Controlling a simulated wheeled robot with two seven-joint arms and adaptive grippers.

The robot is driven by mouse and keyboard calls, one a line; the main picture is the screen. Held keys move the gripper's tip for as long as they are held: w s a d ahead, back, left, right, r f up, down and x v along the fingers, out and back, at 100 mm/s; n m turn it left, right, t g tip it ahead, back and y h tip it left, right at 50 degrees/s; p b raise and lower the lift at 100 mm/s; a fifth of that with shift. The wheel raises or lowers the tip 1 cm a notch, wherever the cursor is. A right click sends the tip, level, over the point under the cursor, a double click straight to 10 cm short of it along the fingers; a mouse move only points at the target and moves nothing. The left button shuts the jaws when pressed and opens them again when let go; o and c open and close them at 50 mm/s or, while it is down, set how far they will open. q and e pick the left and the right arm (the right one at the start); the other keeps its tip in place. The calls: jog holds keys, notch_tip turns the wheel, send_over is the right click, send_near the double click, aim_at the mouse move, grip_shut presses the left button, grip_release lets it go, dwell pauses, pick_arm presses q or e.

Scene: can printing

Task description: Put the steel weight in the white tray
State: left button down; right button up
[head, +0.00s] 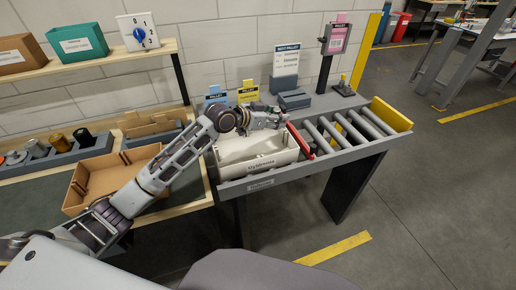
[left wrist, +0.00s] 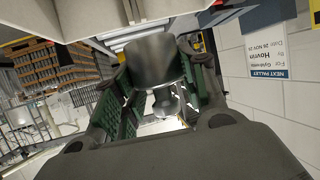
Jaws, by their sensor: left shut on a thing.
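The white tray (head: 232,172) stands on the left end of the roller conveyor in the head view, with a label on its front wall. My left gripper (head: 268,118) reaches over the tray's back side in the head view. In the left wrist view the gripper (left wrist: 156,88) has its green-padded fingers closed on the grey cylindrical steel weight (left wrist: 150,60), which has a narrower knob end. I cannot make out the weight clearly in the head view. My right gripper is not in view.
A red bar (head: 300,140) lies beside the tray's right end. Bare rollers (head: 345,130) run right to a yellow end block (head: 391,114). An open cardboard box (head: 88,200) sits on the left bench, near a grey rack (head: 62,160) holding several parts. Signs stand behind the conveyor.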

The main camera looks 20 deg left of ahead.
pick_arm(q)
notch_tip(320, 180, down, 4)
jog(key=shift+r, duration=0.25)
jog(key=shift+f, duration=0.55)
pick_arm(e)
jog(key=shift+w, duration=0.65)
pick_arm(q)
jog(key=shift+f, duration=0.15)
jog(key=shift+f, duration=2.4)
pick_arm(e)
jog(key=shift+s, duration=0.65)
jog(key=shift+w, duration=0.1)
